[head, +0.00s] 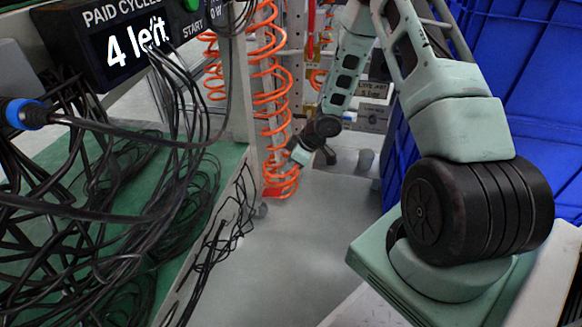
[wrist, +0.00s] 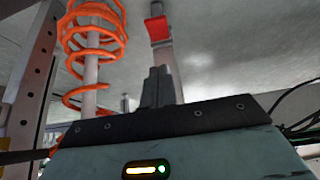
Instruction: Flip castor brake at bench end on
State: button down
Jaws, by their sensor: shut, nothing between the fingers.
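A small red tab (head: 272,191), which looks like the castor brake, sits low at the foot of the bench-end post, partly behind an orange coiled hose. A small grey round part (head: 261,211), perhaps the castor wheel, is just below it. In the wrist view a red piece (wrist: 158,28) shows at the top, beyond my fingertips and apart from them. My gripper (head: 299,153) is low beside the orange coils, above and right of the red tab. In the wrist view my gripper (wrist: 160,75) has its dark fingers together and empty. Whether the brake is on cannot be told.
Orange coiled hoses (head: 268,95) hang by the post, close to my gripper. Black cables (head: 130,215) tangle over the green bench (head: 190,205), some hanging off its edge. Blue crates (head: 535,75) stand at the right. The grey floor (head: 290,255) between is clear.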

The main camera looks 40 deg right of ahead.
jog(key=b, duration=0.5)
send_over(275, 191)
jog(key=s, duration=0.1)
jog(key=f, duration=0.6)
jog(key=shift+s+d+f, duration=0.1)
jog(key=shift+d+f, duration=0.15)
jog(key=shift+d, duration=0.05)
jog(key=shift+s+d+f+b, duration=0.15)
jog(key=shift+d+f+b, duration=0.05)
jog(key=shift+f+b, duration=0.8)
jog(key=shift+s+f+b, duration=0.15)
jog(key=shift+f+b, duration=0.2)
jog(key=shift+f, duration=0.25)
jog(key=shift+d, duration=0.1)
